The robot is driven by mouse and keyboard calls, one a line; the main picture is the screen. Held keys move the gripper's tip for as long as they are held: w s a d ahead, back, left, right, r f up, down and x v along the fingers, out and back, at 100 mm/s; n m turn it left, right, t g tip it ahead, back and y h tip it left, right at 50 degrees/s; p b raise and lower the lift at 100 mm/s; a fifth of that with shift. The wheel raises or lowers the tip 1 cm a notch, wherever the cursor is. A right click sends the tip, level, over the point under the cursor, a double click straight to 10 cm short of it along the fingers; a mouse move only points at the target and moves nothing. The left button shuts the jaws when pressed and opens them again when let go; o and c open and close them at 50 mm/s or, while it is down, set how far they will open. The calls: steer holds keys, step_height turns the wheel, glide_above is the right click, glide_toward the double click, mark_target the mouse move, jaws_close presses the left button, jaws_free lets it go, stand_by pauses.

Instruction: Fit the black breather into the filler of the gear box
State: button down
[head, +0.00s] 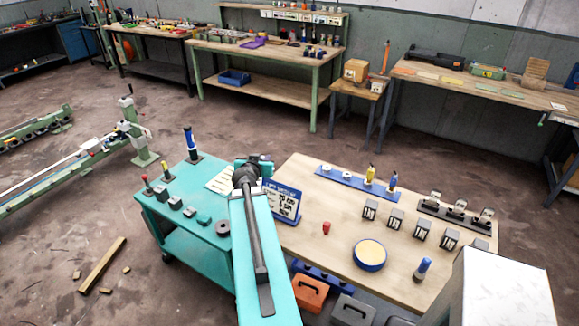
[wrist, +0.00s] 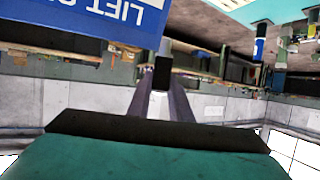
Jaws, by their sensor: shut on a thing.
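My gripper (wrist: 162,88) is at the middle of the wrist view, its two grey fingers closed on a small black piece (wrist: 162,73), which looks like the black breather. Most of that piece is hidden. In the head view my gripper end (head: 257,165) is small, beyond my arm, near the back right corner of the teal cart (head: 190,251). The piece it holds is not clear there. I cannot pick out the gear box or its filler with certainty in either view.
A blue sign (head: 287,206) stands right of my arm; its lettered face (wrist: 95,15) fills the wrist view's upper left. The wooden table (head: 318,210) holds racks and a round blue dish (head: 370,266).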

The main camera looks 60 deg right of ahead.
steer(key=w+a+r+n+t+y+b, duration=0.2)
steer(key=w+a+n+t, duration=0.1)
steer(key=w+a, duration=1)
steer(key=w+a+r+n+t+y+b, duration=0.2)
steer(key=w+a+r+n+t+b, duration=0.15)
steer(key=w+a, duration=1)
steer(key=w+a+r+n+t+y+b, duration=0.1)
steer(key=w+a+n+y, duration=0.1)
steer(key=a, duration=1)
steer(key=w+a+r+n+t+y+b, duration=0.1)
steer(key=w+a+r+n+y, duration=0.1)
steer(key=a, duration=1)
steer(key=w+a+r+n+t+y+b, duration=0.1)
steer(key=w+a+n+y, duration=0.3)
steer(key=a, duration=0.9)
steer(key=shift+w+r+y+b, duration=0.3)
steer(key=shift+w+r+y, duration=0.1)
steer(key=shift+w+r, duration=0.25)
